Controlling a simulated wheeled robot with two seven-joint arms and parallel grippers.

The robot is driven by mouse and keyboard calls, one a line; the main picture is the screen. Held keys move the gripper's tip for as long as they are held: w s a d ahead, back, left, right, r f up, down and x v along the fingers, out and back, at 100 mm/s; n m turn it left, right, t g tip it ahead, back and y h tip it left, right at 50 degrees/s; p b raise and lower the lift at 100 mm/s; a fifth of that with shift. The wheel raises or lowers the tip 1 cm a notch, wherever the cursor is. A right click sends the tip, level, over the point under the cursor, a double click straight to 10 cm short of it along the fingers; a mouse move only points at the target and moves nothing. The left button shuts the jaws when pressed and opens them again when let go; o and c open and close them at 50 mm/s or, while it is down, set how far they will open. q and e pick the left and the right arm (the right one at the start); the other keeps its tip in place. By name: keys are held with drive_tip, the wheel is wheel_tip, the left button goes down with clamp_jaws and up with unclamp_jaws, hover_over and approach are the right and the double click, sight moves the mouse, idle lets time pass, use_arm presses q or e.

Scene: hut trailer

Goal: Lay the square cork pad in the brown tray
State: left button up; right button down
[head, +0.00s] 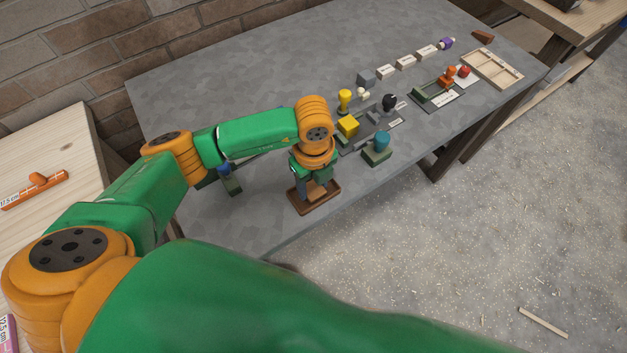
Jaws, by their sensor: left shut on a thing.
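The brown tray (333,202) lies on the grey table near its front edge. My left gripper (315,188) points down directly over the tray, shut on the square cork pad (316,194). The pad is small and tan and shows between the fingers, within the tray's outline. I cannot tell whether the pad touches the tray floor or is held just above it. The fingers and wrist hide part of the pad and the tray's back. My right gripper is out of view.
Right of the tray stand a blue knob on a green block (377,149), a yellow cube (348,127) and a yellow peg (345,101). A blue-topped green piece (228,178) is left. A wooden compartment tray (491,69) lies far right. Bare tabletop lies behind my arm.

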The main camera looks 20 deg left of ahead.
sight(313, 188)
use_arm(q)
drive_tip(key=shift+f, duration=0.15)
drive_tip(key=shift+f, duration=0.15)
drive_tip(key=o, duration=1.3)
drive_tip(key=shift+r, duration=0.3)
wheel_tip(313, 188, up, 12)
